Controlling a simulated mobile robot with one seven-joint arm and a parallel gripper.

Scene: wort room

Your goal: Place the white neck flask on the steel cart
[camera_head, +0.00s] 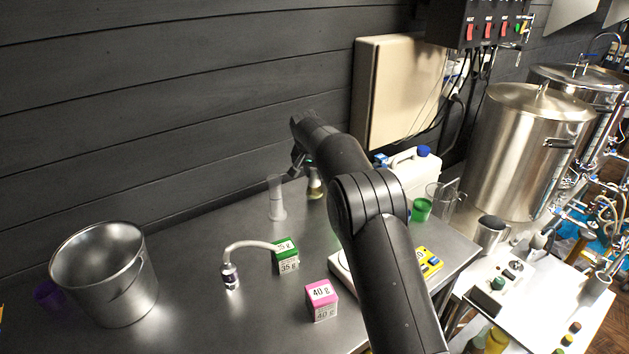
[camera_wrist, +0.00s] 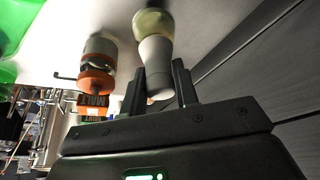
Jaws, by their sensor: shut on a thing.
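The white neck flask (camera_head: 315,186) is at the back of the dark worktop, partly hidden by my gripper (camera_head: 302,162). In the wrist view, its white neck (camera_wrist: 157,62) is between my two fingers (camera_wrist: 158,88), and its rounder greenish base (camera_wrist: 152,21) points away from me. My gripper is shut on the neck. I cannot tell whether the base touches the worktop. A cart (camera_head: 556,318) with a pale, bright top stands at the lower right, beyond the worktop's right end.
A clear cylinder (camera_head: 277,200) stands just left of the flask. A green box (camera_head: 286,256), pink box (camera_head: 321,300), bent-tube bottle (camera_head: 230,275) and steel bucket (camera_head: 105,275) are on the worktop. A white jug (camera_head: 415,175) and green cup (camera_head: 421,210) stand right. The cart top holds several items.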

